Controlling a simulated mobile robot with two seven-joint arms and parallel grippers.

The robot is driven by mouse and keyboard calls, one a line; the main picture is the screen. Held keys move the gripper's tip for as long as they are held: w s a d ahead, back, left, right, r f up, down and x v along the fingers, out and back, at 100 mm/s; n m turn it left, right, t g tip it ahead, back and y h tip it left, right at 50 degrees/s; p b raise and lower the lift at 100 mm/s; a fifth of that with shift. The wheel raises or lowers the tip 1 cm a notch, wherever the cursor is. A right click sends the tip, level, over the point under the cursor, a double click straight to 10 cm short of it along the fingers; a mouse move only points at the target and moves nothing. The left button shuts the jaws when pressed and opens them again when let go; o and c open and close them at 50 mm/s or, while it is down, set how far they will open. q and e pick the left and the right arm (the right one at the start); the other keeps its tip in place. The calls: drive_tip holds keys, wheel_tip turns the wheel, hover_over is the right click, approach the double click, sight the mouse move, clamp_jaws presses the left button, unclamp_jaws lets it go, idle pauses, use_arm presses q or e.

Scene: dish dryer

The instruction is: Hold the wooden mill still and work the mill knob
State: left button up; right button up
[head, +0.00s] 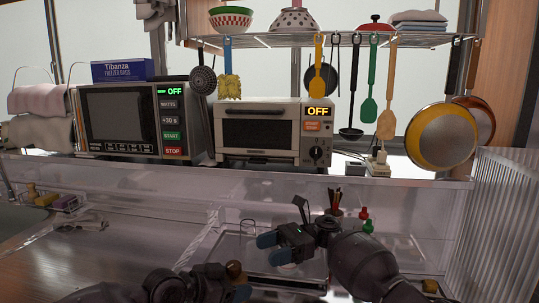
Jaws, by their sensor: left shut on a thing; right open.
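The wooden mill shows only as a rounded brown top, the mill knob (235,269), low in the middle of the head view. My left gripper (235,289) is shut on the mill just below the knob. Its dark body and one blue fingertip show, and they hide most of the mill's body. My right gripper (275,248) comes in from the right and is above and to the right of the knob. Its two blue fingertips are apart with nothing between them, and it does not touch the knob.
A clear raised shelf runs behind the grippers, carrying a microwave (125,118) and a toaster oven (273,132). Red and green topped bottles (366,221) stand behind my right arm. Utensils and pans (442,137) hang above. The counter at left (110,255) is mostly clear.

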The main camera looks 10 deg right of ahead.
sight(234, 270)
drive_tip(key=w+r+m+t+y, duration=0.1)
drive_tip(key=w+r+m+t, duration=0.5)
drive_tip(key=r+m+t, duration=0.4)
drive_tip(key=w+d+r+m+t+y, duration=0.1)
drive_tip(key=w+r+m+t, duration=0.6)
drive_tip(key=m, duration=1.4)
drive_tip(key=shift+w+d+r+t, duration=0.3)
drive_tip(key=shift+r+t, duration=1.9)
drive_tip(key=shift+r, duration=0.6)
drive_tip(key=shift+a, duration=0.1)
drive_tip(key=s+a+f+n+g+h, duration=0.1)
drive_tip(key=s+f+n+g, duration=0.6)
drive_tip(key=f+n+g, duration=0.65)
drive_tip(key=s+a+f+n+g+h, duration=0.1)
drive_tip(key=s+f+n+g, duration=0.85)
drive_tip(key=n, duration=0.75)
drive_tip(key=shift+w+a+f+t, duration=0.15)
drive_tip(key=shift+a+t, duration=0.2)
drive_tip(key=shift+a, duration=0.75)
drive_tip(key=shift+a+f+t, duration=0.15)
drive_tip(key=shift+a+t, duration=0.15)
drive_tip(key=shift+a, duration=0.85)
drive_tip(key=shift+w+a+f+t, duration=0.15)
drive_tip(key=shift+a+t, duration=0.2)
drive_tip(key=shift+a, duration=0.75)
